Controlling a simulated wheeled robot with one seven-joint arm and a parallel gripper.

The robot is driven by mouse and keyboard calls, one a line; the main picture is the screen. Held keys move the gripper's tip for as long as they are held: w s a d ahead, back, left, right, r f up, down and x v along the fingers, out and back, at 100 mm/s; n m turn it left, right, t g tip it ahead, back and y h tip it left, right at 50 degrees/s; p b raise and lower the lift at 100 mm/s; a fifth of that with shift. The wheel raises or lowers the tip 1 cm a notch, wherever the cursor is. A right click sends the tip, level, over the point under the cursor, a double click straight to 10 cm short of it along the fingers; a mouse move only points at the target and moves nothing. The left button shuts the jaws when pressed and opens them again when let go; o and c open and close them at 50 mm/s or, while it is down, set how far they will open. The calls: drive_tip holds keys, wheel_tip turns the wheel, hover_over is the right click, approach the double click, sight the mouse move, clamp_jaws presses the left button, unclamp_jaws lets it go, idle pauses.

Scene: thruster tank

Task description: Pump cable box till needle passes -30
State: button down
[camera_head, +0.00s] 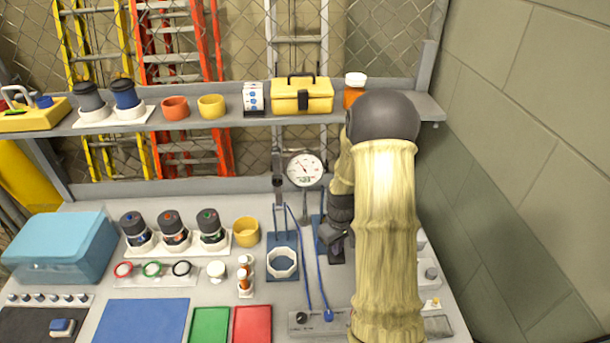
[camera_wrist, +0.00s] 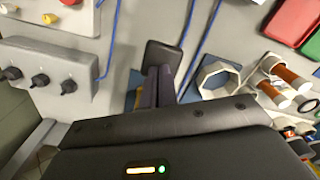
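A round white gauge (camera_head: 305,169) with a thin dark needle stands on a post at the back of the bench. Its numbers are too small to read. My gripper (camera_head: 330,236) is low over the bench, just right of and below the gauge. In the wrist view my gripper's dark fingers (camera_wrist: 158,88) are close together, at a black block-like handle (camera_wrist: 163,56) above a blue base (camera_wrist: 134,82). Whether they grip it is unclear. My arm hides much of this base in the head view. No label shows which unit is the cable box.
A blue stand with a white octagonal ring (camera_head: 282,263) is left of my gripper. Blue cables (camera_head: 308,270) run to a grey panel with knobs (camera_head: 300,319). Bottles (camera_head: 244,275) stand further left. A shelf (camera_head: 220,118) crosses behind; a block wall (camera_head: 540,150) bounds the right.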

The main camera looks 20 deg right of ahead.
wheel_tip(320, 180, up, 12)
drive_tip(key=p, duration=0.9)
drive_tip(key=shift+r, duration=0.15)
drive_tip(key=s+a+r+m+t+b, duration=0.2)
drive_tip(key=s+a+r+b, duration=0.1)
drive_tip(key=s+a+b, duration=0.6)
drive_tip(key=s+a, duration=0.3)
drive_tip(key=a, duration=0.1)
drive_tip(key=shift+s+a+r+m+t, duration=0.25)
drive_tip(key=shift+r+m+t, duration=0.05)
drive_tip(key=shift+m, duration=0.1)
